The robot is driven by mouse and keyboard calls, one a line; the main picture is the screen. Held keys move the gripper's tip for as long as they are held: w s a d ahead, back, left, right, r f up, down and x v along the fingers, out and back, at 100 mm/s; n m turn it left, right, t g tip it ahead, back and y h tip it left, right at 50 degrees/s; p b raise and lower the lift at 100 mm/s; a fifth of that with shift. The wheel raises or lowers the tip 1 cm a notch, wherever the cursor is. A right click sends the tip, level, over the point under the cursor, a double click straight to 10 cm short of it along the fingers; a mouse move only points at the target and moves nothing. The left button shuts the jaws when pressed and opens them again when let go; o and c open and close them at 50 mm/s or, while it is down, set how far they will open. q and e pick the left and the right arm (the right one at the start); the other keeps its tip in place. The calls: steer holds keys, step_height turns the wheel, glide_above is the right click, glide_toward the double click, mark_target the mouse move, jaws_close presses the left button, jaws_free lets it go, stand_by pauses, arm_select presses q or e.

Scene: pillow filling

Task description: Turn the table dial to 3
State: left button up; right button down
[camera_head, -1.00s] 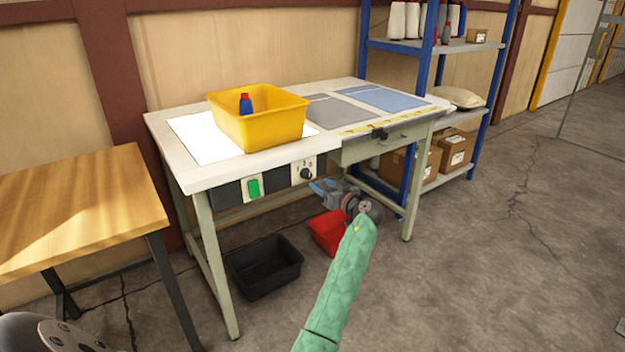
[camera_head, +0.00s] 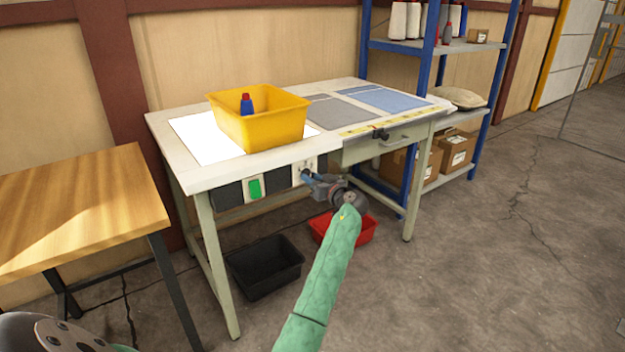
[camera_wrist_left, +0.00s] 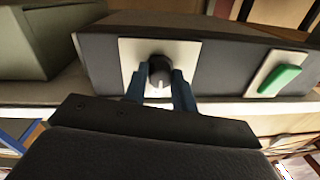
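The dial (camera_head: 304,176) is a dark round knob on a pale plate at the table's front edge. In the left wrist view the dial (camera_wrist_left: 160,72) shows a white mark toward the picture's bottom; no numbers are readable. My left gripper (camera_head: 310,178) is at the dial, its blue fingers pointing at the plate. In the left wrist view the left gripper (camera_wrist_left: 160,78) has one finger on each side of the knob, close to it; I cannot tell if they touch it. My right gripper is not in view.
A green switch (camera_head: 255,188) sits beside the dial on the same front panel. A yellow bin (camera_head: 270,130) with a blue bottle stands on the table (camera_head: 180,172). Black (camera_head: 265,268) and red (camera_head: 358,232) bins are on the floor below. A wooden table (camera_head: 80,205) stands left.

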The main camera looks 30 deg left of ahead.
arm_select(q)
steer(key=shift+m, duration=0.3)
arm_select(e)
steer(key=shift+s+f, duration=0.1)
arm_select(q)
steer(key=shift+m+t+p, duration=0.4)
steer(key=shift+m+p, duration=1.1)
steer(key=shift+m, duration=3.2)
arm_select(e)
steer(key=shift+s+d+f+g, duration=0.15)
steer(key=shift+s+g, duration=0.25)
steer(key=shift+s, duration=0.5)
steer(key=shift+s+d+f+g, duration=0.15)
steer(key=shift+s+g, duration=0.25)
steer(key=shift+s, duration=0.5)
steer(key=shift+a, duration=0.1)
arm_select(q)
steer(key=o, duration=1)
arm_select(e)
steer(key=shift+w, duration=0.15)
arm_select(q)
steer(key=shift+f, duration=0.1)
